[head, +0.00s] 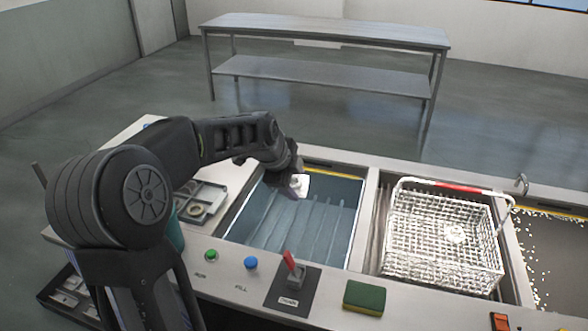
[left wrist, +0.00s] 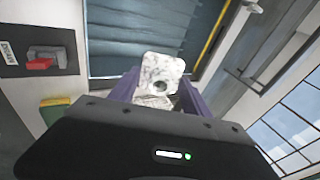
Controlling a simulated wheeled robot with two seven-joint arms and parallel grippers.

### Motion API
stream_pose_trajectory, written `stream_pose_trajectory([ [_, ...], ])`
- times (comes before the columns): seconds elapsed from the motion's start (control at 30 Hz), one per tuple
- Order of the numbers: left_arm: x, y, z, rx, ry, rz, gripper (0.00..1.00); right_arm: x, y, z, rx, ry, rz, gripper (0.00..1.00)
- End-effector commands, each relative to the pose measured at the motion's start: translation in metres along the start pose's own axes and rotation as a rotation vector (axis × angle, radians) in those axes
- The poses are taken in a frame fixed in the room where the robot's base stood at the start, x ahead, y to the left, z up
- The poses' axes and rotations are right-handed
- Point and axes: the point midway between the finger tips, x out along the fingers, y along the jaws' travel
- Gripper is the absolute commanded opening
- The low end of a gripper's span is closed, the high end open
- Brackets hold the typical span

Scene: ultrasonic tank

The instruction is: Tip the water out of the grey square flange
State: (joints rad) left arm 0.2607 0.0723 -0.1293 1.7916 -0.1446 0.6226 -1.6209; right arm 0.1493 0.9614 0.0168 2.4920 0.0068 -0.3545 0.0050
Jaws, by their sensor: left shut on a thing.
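The grey square flange (head: 302,184) is a pale square plate with rounded corners, held over the left tank. In the left wrist view the flange (left wrist: 160,78) shows a mottled face and a dark round hole, with a second pale part below it between the fingers. My left gripper (head: 296,182) is shut on the flange; its purple fingers (left wrist: 157,98) stand on both sides of it. The plate looks tilted. I cannot make out water on it. The left tank (head: 262,186) has a ribbed blue-grey inside. My right gripper is not in view.
A white wire basket (head: 440,245) with a red-marked handle sits in the middle bay. A grey tray with rings (head: 203,203) lies left of the tank. A red lever (head: 291,264), coloured buttons and a green sponge (head: 364,297) line the front edge. A steel table (head: 325,33) stands behind.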

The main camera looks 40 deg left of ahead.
Motion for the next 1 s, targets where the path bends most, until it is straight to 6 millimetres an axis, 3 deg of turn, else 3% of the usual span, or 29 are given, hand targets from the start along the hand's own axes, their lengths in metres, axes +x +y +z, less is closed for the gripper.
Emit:
stream_pose_trajectory([
  [0.03,-0.006,-0.005,-0.001,-0.004,-0.002,0.023,0.1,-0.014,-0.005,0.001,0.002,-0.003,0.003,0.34],
  [0.4,-0.003,-0.01,-0.001,-0.028,-0.011,0.189,0.1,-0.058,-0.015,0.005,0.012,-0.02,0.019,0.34],
  [0.7,0.006,-0.016,0.0,-0.066,-0.025,0.439,0.1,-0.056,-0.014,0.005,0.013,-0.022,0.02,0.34],
  [1.0,0.004,-0.019,-0.001,-0.079,-0.028,0.525,0.1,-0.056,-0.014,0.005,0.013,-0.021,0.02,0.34],
])
